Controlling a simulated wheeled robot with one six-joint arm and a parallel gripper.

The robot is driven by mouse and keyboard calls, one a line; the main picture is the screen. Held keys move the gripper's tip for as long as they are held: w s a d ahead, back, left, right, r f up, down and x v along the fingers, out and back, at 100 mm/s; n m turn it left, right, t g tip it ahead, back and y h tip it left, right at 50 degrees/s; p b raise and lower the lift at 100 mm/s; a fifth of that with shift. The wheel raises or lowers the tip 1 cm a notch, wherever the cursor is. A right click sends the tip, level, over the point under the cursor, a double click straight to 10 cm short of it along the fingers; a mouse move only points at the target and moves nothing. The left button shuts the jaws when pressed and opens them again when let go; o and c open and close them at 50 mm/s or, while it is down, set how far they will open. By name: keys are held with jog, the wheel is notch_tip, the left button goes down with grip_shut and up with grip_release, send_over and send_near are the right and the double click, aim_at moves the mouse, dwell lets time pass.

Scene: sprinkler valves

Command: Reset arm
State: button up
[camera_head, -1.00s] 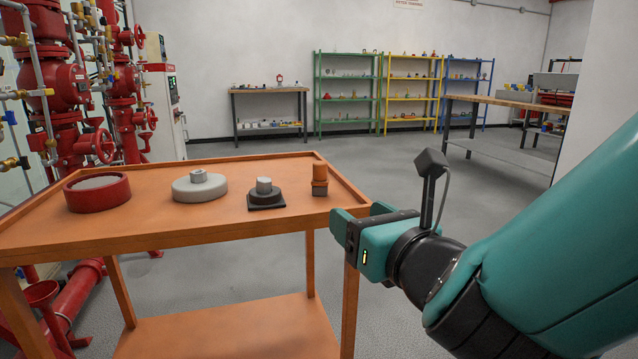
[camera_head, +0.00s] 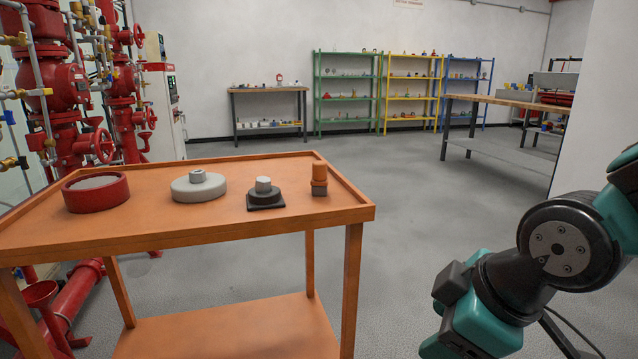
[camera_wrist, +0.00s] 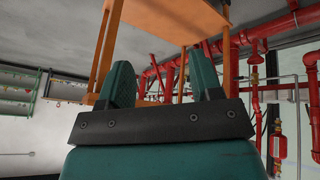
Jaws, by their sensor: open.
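My gripper (camera_wrist: 160,78) is open and empty. In the wrist view its two teal fingers stand apart with nothing between them. In the head view my gripper (camera_head: 468,335) is low at the right, partly cut off by the bottom edge, in open space to the right of the orange cart (camera_head: 350,215). It is apart from the cart. My arm folds in from the right edge.
On the cart are a red ring (camera_head: 97,207), a grey disc (camera_head: 199,188), a dark square-based part (camera_head: 264,201) and an orange-topped part (camera_head: 319,180). Red pipes and valves (camera_head: 95,145) stand left. Shelves and a workbench (camera_head: 505,103) are behind. Grey floor lies open.

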jog(key=s+r+m+g+p, duration=0.2)
jog(key=s+r+m+g, duration=0.25)
jog(key=s, duration=0.45)
notch_tip(320, 180, up, 27)
jog(key=p, duration=2.7)
jog(key=shift+w+d+m+y, duration=0.15)
jog(key=shift+d+m+y, duration=0.05)
jog(key=shift+m+y, duration=0.25)
jog(key=shift+r, duration=0.1)
